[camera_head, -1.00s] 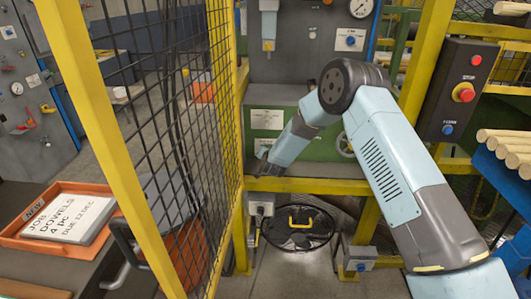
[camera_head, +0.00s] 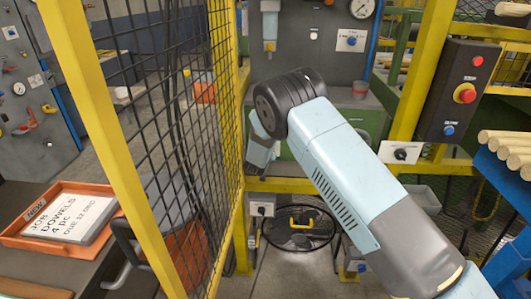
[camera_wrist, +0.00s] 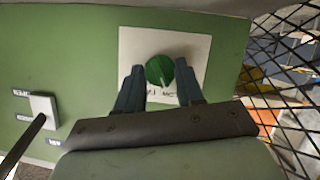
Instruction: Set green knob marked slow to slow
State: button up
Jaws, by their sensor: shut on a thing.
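The green knob (camera_wrist: 159,71) is round, with a pale pointer line, and sits on a white square plate (camera_wrist: 196,44) on the green machine panel (camera_wrist: 75,50). In the wrist view the pointer runs downward, a little to the right, toward small lettering below the knob. The lettering is partly hidden, so I cannot read which mark it meets. My gripper (camera_wrist: 160,74) is shut on the knob, one blue-grey finger at its left and one at its right. In the head view my arm covers the knob and the gripper.
A lever with a white square base (camera_wrist: 43,110) and small labels stands left of the knob. Wire mesh (camera_wrist: 290,60) is close on the right in the wrist view. In the head view a yellow-framed mesh guard (camera_head: 200,130) stands left of my arm, and a red-button box (camera_head: 455,95) right.

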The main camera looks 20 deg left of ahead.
jog(key=shift+a, duration=0.15)
dwell(0.4)
jog(key=o, duration=1)
jog(key=shift+o, duration=0.2)
jog(key=shift+r, duration=0.15)
